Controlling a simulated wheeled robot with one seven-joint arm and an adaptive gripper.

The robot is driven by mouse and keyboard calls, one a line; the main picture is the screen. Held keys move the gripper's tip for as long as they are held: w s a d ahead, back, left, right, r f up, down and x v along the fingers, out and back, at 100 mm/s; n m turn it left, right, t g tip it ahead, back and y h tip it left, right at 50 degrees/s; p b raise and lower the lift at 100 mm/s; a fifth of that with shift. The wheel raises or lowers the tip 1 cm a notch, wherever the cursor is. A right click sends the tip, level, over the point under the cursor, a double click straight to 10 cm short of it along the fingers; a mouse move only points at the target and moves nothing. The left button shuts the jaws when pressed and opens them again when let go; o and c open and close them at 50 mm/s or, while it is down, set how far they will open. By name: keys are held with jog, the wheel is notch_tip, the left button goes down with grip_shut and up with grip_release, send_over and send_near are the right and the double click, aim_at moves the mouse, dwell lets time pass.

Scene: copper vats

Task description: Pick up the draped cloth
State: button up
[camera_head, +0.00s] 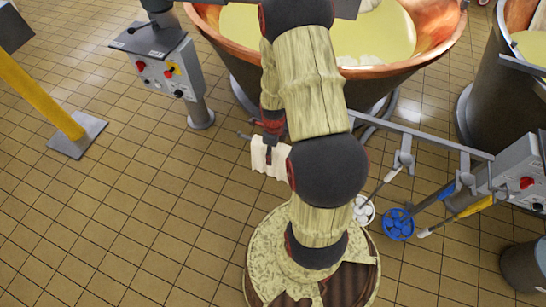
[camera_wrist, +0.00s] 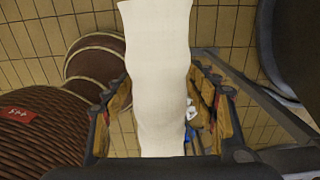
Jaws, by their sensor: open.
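The draped cloth (camera_head: 262,157) is cream-white and hangs at the left part of a grey metal rail (camera_head: 425,134). My arm hides part of it in the head view. In the wrist view the cloth (camera_wrist: 158,70) is a long pale strip running down the middle of the picture. My gripper (camera_head: 270,130) is at the cloth, seen partly behind my arm. In the wrist view its two fingers (camera_wrist: 160,92) are apart, one on each side of the cloth. I cannot tell whether either finger touches it.
A copper vat (camera_head: 440,50) with yellowish liquid stands behind the rail. A control box (camera_head: 165,68) on a post is at upper left. A blue brush head (camera_head: 398,224) and a white one (camera_head: 362,210) hang from the rail at right.

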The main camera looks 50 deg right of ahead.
jog(key=shift+c, duration=0.4)
jog(key=c, duration=1.3)
